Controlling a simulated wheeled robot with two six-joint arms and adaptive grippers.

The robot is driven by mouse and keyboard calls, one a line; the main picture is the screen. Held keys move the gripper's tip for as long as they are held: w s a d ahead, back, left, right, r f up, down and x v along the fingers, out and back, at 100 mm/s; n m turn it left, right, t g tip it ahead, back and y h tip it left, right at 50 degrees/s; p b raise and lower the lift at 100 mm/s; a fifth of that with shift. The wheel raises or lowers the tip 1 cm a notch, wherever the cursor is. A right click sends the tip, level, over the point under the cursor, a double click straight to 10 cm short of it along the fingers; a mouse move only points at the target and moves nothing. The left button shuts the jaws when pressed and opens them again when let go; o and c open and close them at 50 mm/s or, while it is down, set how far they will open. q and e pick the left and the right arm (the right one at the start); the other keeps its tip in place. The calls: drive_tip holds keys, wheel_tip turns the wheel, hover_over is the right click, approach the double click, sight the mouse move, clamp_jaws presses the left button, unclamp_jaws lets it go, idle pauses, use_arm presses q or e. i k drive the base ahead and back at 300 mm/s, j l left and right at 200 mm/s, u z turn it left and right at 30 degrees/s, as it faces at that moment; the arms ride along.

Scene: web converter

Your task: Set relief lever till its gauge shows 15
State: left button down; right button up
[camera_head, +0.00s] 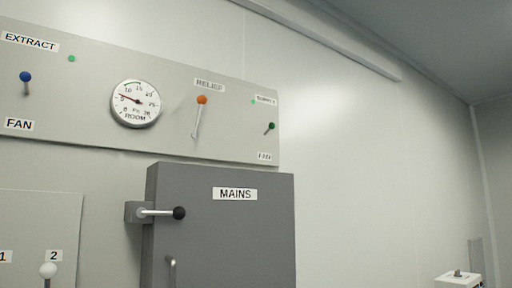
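The relief lever (198,117) is on the grey upper panel under the RELIEF label (209,84). It has an orange knob (202,100) at its top end, and its thin metal shaft runs down and slightly left. The round white gauge (136,104) marked ROOM is to its left. Its red needle points left, at or slightly above the 5 mark, with 15 at the top of the dial. Neither of my grippers is in view, and nothing touches the lever.
A blue-knobbed EXTRACT FAN lever (26,78) and a green-knobbed fan lever (270,127) flank the gauge and lever. A white-knobbed lever (48,270) is lower left. The right wall is bare.

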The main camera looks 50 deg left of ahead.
sight(202, 100)
drive_tip(key=u, duration=1.95)
drive_tip(key=l, duration=0.1)
